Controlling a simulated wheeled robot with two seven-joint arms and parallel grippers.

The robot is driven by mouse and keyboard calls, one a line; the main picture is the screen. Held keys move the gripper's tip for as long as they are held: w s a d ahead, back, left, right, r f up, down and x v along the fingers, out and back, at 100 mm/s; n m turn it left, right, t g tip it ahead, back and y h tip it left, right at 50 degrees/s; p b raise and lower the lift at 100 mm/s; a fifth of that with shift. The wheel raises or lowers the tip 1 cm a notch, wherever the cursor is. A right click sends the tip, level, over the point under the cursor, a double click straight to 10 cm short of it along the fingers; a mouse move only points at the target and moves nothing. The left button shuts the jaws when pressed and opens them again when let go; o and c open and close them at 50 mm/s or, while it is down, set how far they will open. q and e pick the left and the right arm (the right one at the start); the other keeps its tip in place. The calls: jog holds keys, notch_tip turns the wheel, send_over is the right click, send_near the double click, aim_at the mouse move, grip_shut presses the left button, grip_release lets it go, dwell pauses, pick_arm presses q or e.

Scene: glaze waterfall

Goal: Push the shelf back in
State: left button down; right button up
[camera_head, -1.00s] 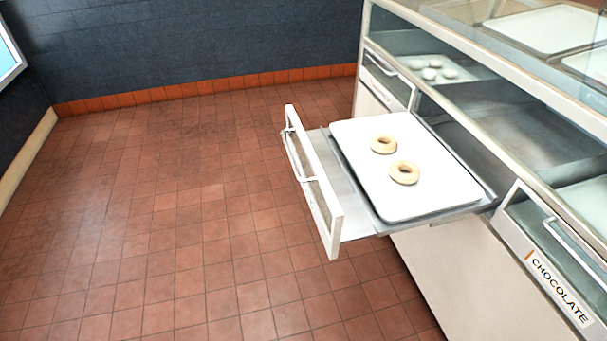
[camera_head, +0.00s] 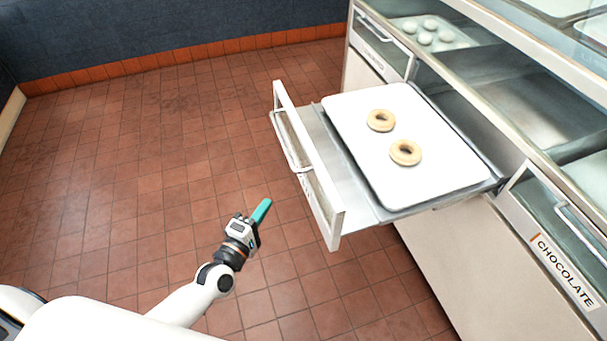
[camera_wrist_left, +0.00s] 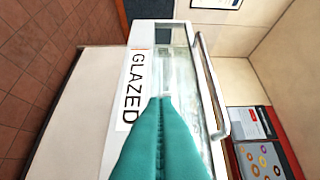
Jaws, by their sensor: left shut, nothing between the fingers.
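The shelf (camera_head: 362,216) is pulled out of the counter like a drawer. It has a white-framed glass front (camera_head: 312,176) with a bar handle (camera_head: 288,143). A white tray (camera_head: 440,180) with two ring doughnuts (camera_head: 405,152) lies on it. My left gripper (camera_head: 262,210), with teal fingers, is shut and empty, in front of the shelf's near end and apart from it in the head view. In the left wrist view the shut fingers (camera_wrist_left: 163,112) point at a front labelled GLAZED (camera_wrist_left: 132,88), with the handle (camera_wrist_left: 211,88) to the right. My right gripper is not in view.
The counter (camera_head: 470,250) stands at the right. A shut drawer labelled CHOCOLATE (camera_head: 563,270) is nearer, and another drawer front (camera_head: 382,45) is farther back. The tiled floor (camera_head: 130,170) left of the shelf is clear. A dark wall (camera_head: 170,30) stands behind.

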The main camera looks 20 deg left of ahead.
pick_arm(q)
send_near(303, 165)
jog(key=w+a, duration=0.2)
jog(key=w, duration=0.1)
jog(key=w+d, duration=0.1)
jog(key=d+p, duration=0.1)
jog(key=shift+w+d+f, duration=0.3)
jog(key=shift+w+d, duration=0.05)
jog(key=shift+w, duration=0.05)
jog(key=shift+w+d, duration=0.25)
jog(key=shift+d, duration=0.1)
